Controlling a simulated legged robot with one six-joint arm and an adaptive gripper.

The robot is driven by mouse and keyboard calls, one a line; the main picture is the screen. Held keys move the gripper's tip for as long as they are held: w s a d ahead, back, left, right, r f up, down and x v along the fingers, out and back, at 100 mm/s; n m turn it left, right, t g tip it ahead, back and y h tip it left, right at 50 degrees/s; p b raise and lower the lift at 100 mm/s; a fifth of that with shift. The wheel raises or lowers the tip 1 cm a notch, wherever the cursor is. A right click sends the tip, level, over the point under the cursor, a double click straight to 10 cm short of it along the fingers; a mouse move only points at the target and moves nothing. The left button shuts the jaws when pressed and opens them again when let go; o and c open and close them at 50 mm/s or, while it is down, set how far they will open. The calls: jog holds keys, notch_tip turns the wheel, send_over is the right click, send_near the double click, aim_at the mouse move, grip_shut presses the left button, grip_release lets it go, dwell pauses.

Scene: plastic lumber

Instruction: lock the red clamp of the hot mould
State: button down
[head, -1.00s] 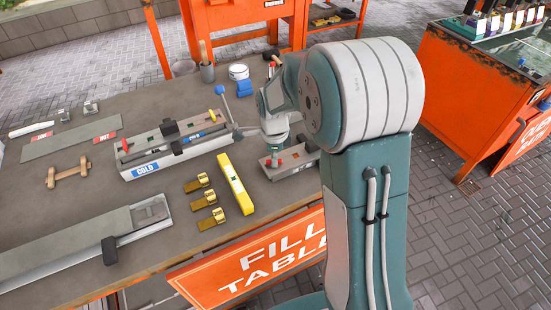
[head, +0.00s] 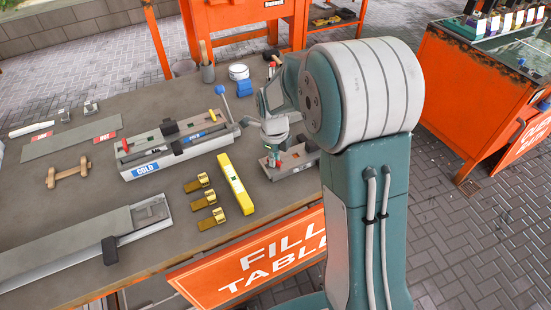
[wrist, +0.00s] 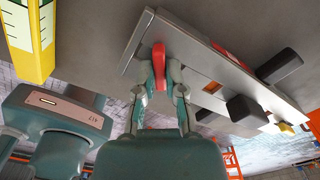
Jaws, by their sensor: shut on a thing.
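The hot mould (head: 298,158) is a grey block at the right of the table, partly hidden behind my arm. In the wrist view the mould (wrist: 215,75) runs diagonally and has dark blocks on it. The red clamp (wrist: 159,60) is a small upright lever at the mould's near end. My gripper (wrist: 163,80) is shut on this red lever, one finger on each side. In the head view my gripper (head: 273,150) is small, low over the mould's left end, and its fingertips are hard to make out.
The cold mould (head: 180,146) with a blue label lies left of my gripper. A yellow level (head: 236,184) and several brass clamps (head: 205,199) lie in front. A blue block (head: 244,88), white tin (head: 238,72) and grey cup (head: 208,73) stand behind.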

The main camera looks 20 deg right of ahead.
jog(key=m, duration=0.7)
dwell(0.4)
jog(key=c, duration=0.6)
grip_release()
jog(key=shift+o, duration=0.2)
jog(key=shift+r, duration=3.5)
